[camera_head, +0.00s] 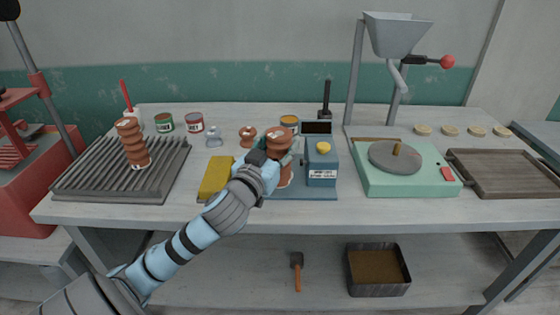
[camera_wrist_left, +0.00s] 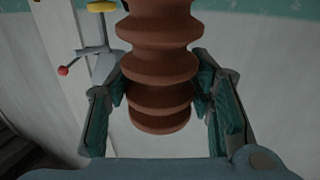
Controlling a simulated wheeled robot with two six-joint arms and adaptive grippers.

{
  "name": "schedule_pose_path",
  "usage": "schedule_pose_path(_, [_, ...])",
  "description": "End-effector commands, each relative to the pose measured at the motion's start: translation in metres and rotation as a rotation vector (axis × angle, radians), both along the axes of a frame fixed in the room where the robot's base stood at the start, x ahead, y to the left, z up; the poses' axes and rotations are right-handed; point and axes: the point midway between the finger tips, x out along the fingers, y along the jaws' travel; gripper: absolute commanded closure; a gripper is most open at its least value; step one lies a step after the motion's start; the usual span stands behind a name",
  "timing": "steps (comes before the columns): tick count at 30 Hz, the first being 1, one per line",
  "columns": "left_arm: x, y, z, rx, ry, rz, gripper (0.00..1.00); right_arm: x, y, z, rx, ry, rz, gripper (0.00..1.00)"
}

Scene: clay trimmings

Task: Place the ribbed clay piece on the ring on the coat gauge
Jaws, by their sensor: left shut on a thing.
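A brown ribbed clay piece (camera_head: 278,136) stands roughly upright in my left gripper (camera_head: 282,160), over the left part of the blue coat gauge (camera_head: 322,180). In the left wrist view the clay piece (camera_wrist_left: 158,68) sits between the two green-padded fingers of the left gripper (camera_wrist_left: 162,88), which is shut on it. The ring is hidden behind the gripper and the piece. I cannot tell whether the piece touches it. Another ribbed clay piece (camera_head: 132,145) stands on the grooved dark rack (camera_head: 110,184) at the left. My right gripper is out of view.
A yellow block (camera_head: 216,177) lies left of the gauge. A green turntable unit (camera_head: 400,183) and wooden tray (camera_head: 505,175) are to the right. The front table strip is clear.

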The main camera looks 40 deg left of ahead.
Motion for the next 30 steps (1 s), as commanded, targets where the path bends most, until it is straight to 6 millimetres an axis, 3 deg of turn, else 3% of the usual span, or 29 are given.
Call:
schedule_pose_path(4, [0.031,0.023,-0.021,0.0,-0.003,0.0,1.0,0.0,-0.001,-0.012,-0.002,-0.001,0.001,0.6])
schedule_pose_path(12, [0.063,0.046,-0.042,-0.001,-0.003,-0.004,1.0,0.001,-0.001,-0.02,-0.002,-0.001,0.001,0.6])
schedule_pose_path(15, [0.07,0.051,-0.052,0.001,-0.002,-0.005,1.0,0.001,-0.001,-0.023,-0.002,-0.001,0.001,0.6])
schedule_pose_path(21, [0.071,0.052,-0.052,0.003,-0.002,-0.006,1.0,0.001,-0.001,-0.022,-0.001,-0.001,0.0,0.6])
schedule_pose_path(22, [0.071,0.052,-0.053,0.002,0.001,-0.005,0.47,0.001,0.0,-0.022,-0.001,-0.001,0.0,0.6])
schedule_pose_path(25, [0.071,0.052,-0.053,0.002,0.001,-0.005,0.32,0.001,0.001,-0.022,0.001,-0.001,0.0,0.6])
schedule_pose_path(30, [0.071,0.052,-0.053,0.002,0.001,-0.005,0.32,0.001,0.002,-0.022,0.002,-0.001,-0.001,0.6])
